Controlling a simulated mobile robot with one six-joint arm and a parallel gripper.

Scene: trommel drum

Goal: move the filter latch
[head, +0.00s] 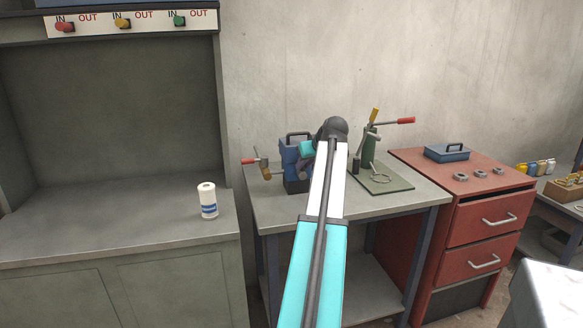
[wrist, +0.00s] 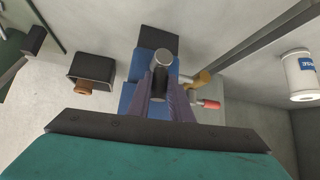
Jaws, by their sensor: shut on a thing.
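A blue device (head: 289,153) with a black handle on top stands on the grey workbench, partly hidden by my arm in the head view. It also shows in the wrist view (wrist: 146,62). My gripper (wrist: 163,88) is in front of its blue body. The jaws are shut on a grey metal cylindrical piece (wrist: 161,64) with a pale round end. I cannot tell for certain whether this piece is the filter latch. A yellow handle (wrist: 200,79) and a red-tipped lever (wrist: 209,103) stick out just right of the jaws. In the head view my arm hides the fingertips.
A green press (head: 370,145) with a red-tipped lever stands right of my arm on the workbench (head: 268,215). A red drawer cabinet (head: 480,228) carries a blue toolbox (head: 447,152) and small metal parts. A white roll (head: 208,201) stands on the left counter.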

